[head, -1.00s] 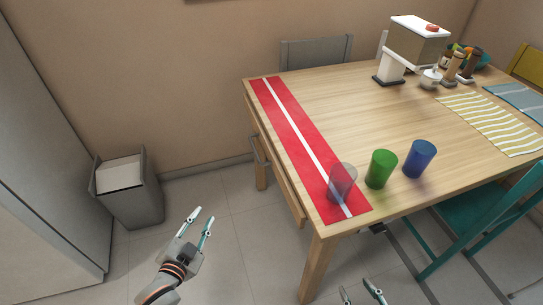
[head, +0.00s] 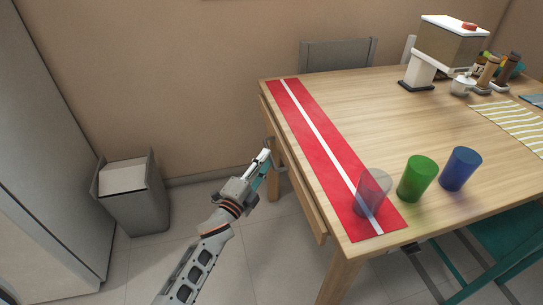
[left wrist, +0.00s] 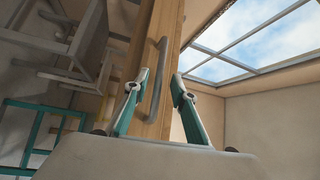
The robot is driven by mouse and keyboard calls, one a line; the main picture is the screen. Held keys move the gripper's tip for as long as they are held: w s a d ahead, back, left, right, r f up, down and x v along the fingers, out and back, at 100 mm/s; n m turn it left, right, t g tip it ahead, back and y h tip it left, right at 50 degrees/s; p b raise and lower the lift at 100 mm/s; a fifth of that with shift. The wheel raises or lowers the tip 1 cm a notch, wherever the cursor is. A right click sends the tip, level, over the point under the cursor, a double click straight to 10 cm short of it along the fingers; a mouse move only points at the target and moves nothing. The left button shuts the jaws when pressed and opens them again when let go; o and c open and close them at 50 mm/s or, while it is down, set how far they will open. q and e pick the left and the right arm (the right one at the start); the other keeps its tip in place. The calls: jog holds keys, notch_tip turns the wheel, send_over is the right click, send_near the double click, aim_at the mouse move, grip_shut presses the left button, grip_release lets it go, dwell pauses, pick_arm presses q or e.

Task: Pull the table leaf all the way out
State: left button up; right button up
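The wooden table leaf (head: 301,193) shows as a narrow edge along the left side of the table (head: 365,100), below the tabletop. Its grey bar handle (left wrist: 156,82) is clear in the left wrist view; in the head view it is partly hidden behind my fingertips. My left gripper (head: 263,158) is open at the handle. In the left wrist view the bar shows between the two fingertips (left wrist: 160,78), with a gap on the right side; I cannot tell whether they touch it. My right gripper is out of view.
A red strip with a white stripe (head: 318,140) lies along the table's left edge. A clear cup (head: 372,190) stands on it, beside green (head: 417,178) and blue (head: 460,168) cups. A grey bin (head: 133,200) stands left. Floor between bin and table is clear.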

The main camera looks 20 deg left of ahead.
aim_at(270, 156)
pick_arm(q)
jog(key=shift+x, duration=1.6)
jog(key=shift+f, duration=0.1)
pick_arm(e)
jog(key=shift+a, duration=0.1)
pick_arm(q)
grip_shut()
jog(key=s+a, duration=0.8)
jog(key=a, duration=0.4)
jog(key=s+a+p, duration=0.1)
jog(key=s+a, duration=0.8)
jog(key=a, duration=0.4)
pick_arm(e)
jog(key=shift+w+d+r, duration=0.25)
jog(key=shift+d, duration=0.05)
pick_arm(q)
jog(key=shift+a, duration=0.1)
